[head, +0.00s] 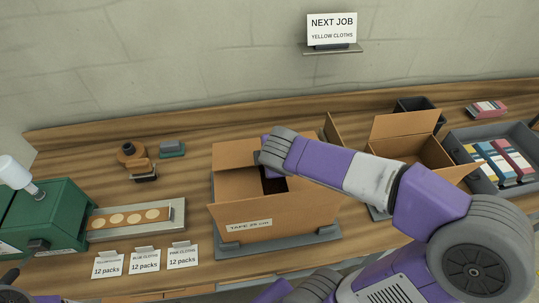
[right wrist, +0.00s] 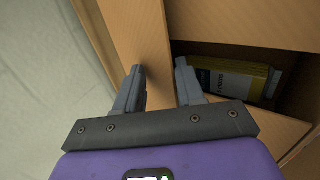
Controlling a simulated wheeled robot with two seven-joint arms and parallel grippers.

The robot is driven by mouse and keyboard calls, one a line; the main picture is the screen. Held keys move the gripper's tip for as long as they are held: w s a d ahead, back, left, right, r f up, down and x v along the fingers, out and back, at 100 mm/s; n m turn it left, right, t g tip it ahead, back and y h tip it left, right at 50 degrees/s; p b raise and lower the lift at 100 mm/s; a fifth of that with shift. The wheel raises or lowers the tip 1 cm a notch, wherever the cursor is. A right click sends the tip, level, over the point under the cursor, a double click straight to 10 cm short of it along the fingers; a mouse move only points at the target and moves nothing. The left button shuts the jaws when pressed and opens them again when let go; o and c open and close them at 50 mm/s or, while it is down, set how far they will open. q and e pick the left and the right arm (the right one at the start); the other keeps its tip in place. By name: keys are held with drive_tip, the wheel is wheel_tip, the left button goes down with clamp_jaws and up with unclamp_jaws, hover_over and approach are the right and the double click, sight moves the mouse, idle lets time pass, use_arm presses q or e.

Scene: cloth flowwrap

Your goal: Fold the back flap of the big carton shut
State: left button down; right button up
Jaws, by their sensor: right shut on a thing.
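The big carton (head: 275,218) stands open on a grey base in the middle of the bench, with a "TAPE 28 cm" label on its front. Its back flap (head: 237,155) stands up at the rear. My right gripper (head: 266,160) is at that flap, reaching over the carton from the right. In the right wrist view a cardboard panel (right wrist: 147,35), which looks like this flap, lies between the two fingers (right wrist: 160,88). Yellow packs (right wrist: 232,82) show inside the carton. My arm hides part of the opening.
A second open carton (head: 405,128) stands to the right, beside a grey tray (head: 490,145) of coloured packs. A black bin (head: 420,105) is behind. Left are a green machine (head: 50,215) with a tray of discs (head: 130,218) and several cards (head: 146,260). A tape dispenser (head: 133,158) sits at the back left.

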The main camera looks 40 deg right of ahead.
drive_tip(key=p+v, duration=0.1)
drive_tip(key=v, duration=0.4)
drive_tip(key=shift+s+a, duration=0.2)
drive_tip(key=shift+s, duration=0.1)
drive_tip(key=shift+w+r+p, duration=0.1)
drive_tip(key=shift+r+p, duration=0.05)
drive_tip(key=shift+p, duration=0.25)
drive_tip(key=c, duration=0.4)
drive_tip(key=r+m+g+p, duration=0.1)
drive_tip(key=r+m+p, duration=0.1)
drive_tip(key=p, duration=0.1)
drive_tip(key=w+d+r+m+g+p, duration=0.1)
drive_tip(key=r+m+p, duration=0.1)
drive_tip(key=m, duration=0.1)
drive_tip(key=w+d+r+m+g+y+p, duration=0.1)
drive_tip(key=r+m+g+p, duration=0.1)
drive_tip(key=m+p, duration=0.1)
drive_tip(key=shift+w+d+p, duration=0.15)
drive_tip(key=shift+p, duration=0.15)
clamp_jaws()
drive_tip(key=w+r+m+g+y+p, duration=0.35)
drive_tip(key=r+m+p, duration=0.25)
drive_tip(key=m+p, duration=0.4)
drive_tip(key=shift+g, duration=0.45)
drive_tip(key=b+x, duration=0.3)
drive_tip(key=x, duration=1.1)
drive_tip(key=shift+s, duration=0.15)
